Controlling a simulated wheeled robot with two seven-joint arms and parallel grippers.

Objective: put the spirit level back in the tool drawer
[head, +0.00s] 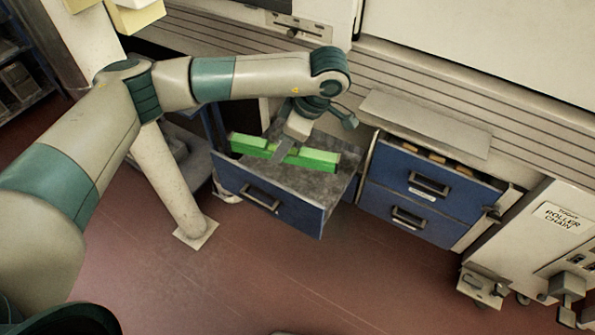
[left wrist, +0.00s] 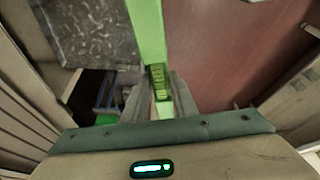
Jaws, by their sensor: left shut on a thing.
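The bright green spirit level (head: 315,158) is a long bar lying across the jaws of my left gripper (head: 283,150). The drawer has a mottled grey inside surface. Whether the level touches the drawer cannot be told. In the left wrist view, the left gripper (left wrist: 158,95) is shut on the level (left wrist: 148,35), which runs up the picture. The mottled grey surface (left wrist: 90,35) lies to its left, red floor to its right. My right gripper is out of view.
A blue cabinet (head: 412,200) stands right of the open drawer; its top drawer is slightly open with light-coloured contents. A grey panel (head: 425,123) sits above it. A pale machine labelled "roller chain" (head: 560,217) is at the right. The red floor (head: 300,270) in front is clear.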

